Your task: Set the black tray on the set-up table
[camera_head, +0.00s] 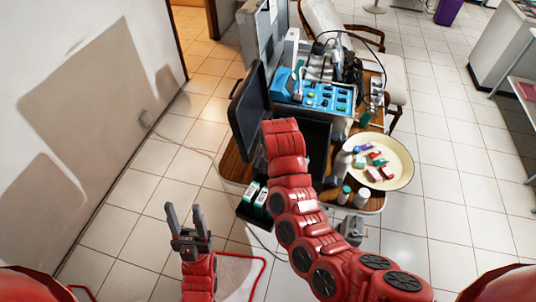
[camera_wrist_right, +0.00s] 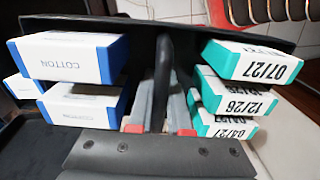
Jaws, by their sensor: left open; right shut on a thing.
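The black tray (camera_wrist_right: 300,33) has an upright middle handle (camera_wrist_right: 163,75), with white-and-blue cotton boxes (camera_wrist_right: 75,57) on one side and teal-and-white boxes (camera_wrist_right: 250,60) on the other. My right gripper (camera_wrist_right: 160,115) is shut on the handle. In the head view the tray (camera_head: 245,211) shows at the front left edge of the wooden table (camera_head: 236,166), partly hidden by my right arm. The right gripper is hidden there. I cannot tell whether the tray touches the table. My left gripper (camera_head: 184,212) is open and empty, left of the tray over the floor.
An open black case (camera_head: 250,108) stands on the table. Behind it are a blue instrument box (camera_head: 318,97) and equipment. A cream round dish (camera_head: 400,160) with coloured items and several bottles (camera_head: 344,194) fill the right side.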

